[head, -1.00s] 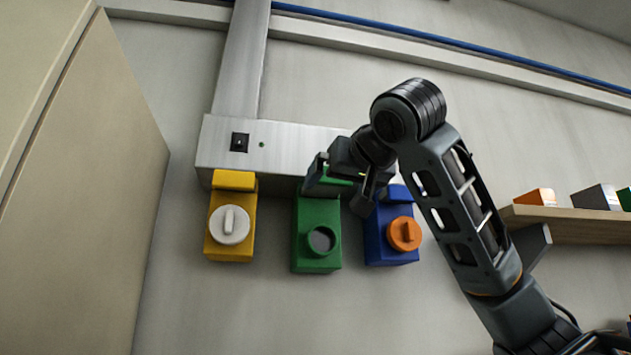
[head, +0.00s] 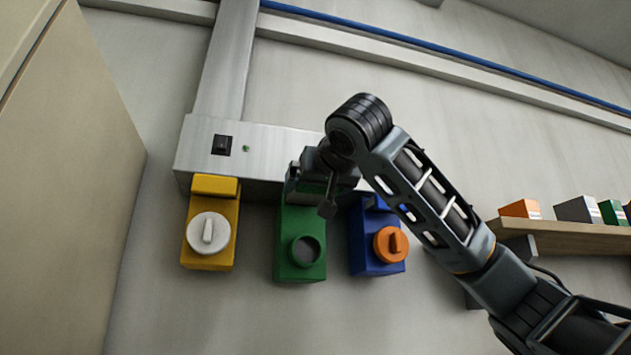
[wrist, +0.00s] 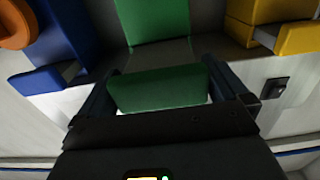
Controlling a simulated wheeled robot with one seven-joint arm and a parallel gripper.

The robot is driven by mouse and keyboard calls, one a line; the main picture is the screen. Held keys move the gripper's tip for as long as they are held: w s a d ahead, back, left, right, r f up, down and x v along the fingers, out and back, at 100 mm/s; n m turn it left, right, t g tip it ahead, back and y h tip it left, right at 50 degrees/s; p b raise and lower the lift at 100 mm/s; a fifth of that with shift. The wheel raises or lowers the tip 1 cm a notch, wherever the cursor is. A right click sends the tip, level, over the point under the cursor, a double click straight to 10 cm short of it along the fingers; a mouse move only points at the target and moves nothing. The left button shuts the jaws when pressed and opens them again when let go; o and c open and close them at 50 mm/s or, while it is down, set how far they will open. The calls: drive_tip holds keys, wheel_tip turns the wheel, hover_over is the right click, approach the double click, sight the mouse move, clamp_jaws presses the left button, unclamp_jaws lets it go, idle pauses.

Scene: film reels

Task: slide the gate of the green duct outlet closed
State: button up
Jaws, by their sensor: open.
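The green duct outlet (head: 290,262) hangs under the grey metal box, with a round opening in its lower front. My gripper (head: 312,192) is at its top and hides much of its upper part in the head view. In the wrist view the green gate tab (wrist: 160,90) sits between the two fingers of my open gripper (wrist: 160,96), one finger on each side. A grey plate (wrist: 170,53) shows between the tab and the green outlet body (wrist: 152,20). I cannot tell whether the fingers touch the tab.
A yellow outlet (head: 228,258) with a white cap is to the left, and a blue outlet (head: 362,262) with an orange cap to the right. The grey box (head: 270,155) has a black switch (head: 221,145). A shelf (head: 570,240) with small boxes is at right; a tall beige panel (head: 60,200) at left.

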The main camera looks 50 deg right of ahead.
drive_tip(key=shift+w+d, duration=0.1)
drive_tip(key=shift+w, duration=0.05)
drive_tip(key=shift+c, duration=0.2)
drive_tip(key=c, duration=1.1)
drive_tip(key=shift+w+d+r+b, duration=0.2)
drive_tip(key=shift+w+d+b, duration=0.1)
drive_tip(key=shift+w+b, duration=0.45)
drive_tip(key=shift+w+d+b, duration=0.45)
drive_tip(key=shift+w+d, duration=0.05)
drive_tip(key=shift+d, duration=0.05)
drive_tip(key=o, duration=1.1)
drive_tip(key=shift+f, duration=0.15)
drive_tip(key=shift+o, duration=0.2)
drive_tip(key=b+v, duration=0.2)
drive_tip(key=v, duration=0.5)
drive_tip(key=shift+s+a, duration=0.2)
drive_tip(key=shift+s, duration=0.1)
